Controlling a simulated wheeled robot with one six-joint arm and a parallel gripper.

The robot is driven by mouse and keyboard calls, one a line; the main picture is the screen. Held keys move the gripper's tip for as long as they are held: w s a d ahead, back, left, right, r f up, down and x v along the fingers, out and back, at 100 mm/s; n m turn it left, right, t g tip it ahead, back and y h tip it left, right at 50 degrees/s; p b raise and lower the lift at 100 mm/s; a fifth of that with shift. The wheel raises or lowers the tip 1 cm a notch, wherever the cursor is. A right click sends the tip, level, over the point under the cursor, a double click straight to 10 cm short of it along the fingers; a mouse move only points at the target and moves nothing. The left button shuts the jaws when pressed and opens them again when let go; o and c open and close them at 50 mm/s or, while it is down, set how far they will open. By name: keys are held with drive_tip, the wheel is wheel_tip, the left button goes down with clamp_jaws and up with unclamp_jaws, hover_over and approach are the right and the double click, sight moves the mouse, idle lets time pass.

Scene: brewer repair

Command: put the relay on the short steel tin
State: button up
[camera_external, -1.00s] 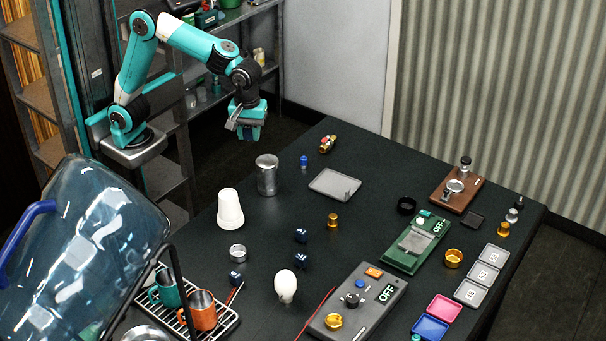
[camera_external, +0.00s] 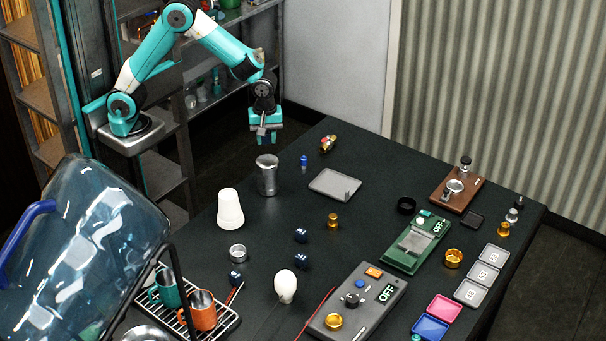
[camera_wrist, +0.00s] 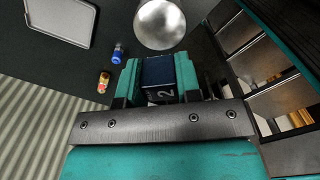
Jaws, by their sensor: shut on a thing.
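My gripper (camera_external: 265,139) hangs just above and behind the tall steel tin (camera_external: 267,176). In the wrist view my gripper (camera_wrist: 160,88) is shut on a dark blue block marked "2", the relay (camera_wrist: 160,72). The relay is hard to make out in the external view. The short steel tin (camera_external: 238,253) stands on the table, nearer the camera than the white cup (camera_external: 230,209). It looks low and round, and my gripper is well away from it. Similar dark blue blocks (camera_external: 301,236) lie on the table to its right and below it.
The tall tin's round end (camera_wrist: 160,23) shows in front of the jaws in the wrist view. A grey tray (camera_external: 335,185), a small blue part (camera_external: 304,161) and a brass fitting (camera_external: 328,144) lie to the right. A white bulb (camera_external: 286,285) and mug rack (camera_external: 226,319) are nearer the camera.

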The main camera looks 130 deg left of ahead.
sight(267, 160)
drive_tip(key=shift+f+p, duration=0.55)
drive_tip(key=shift+f, duration=2.45)
drive_tip(key=shift+f, duration=0.15)
drive_tip(key=o, duration=0.9)
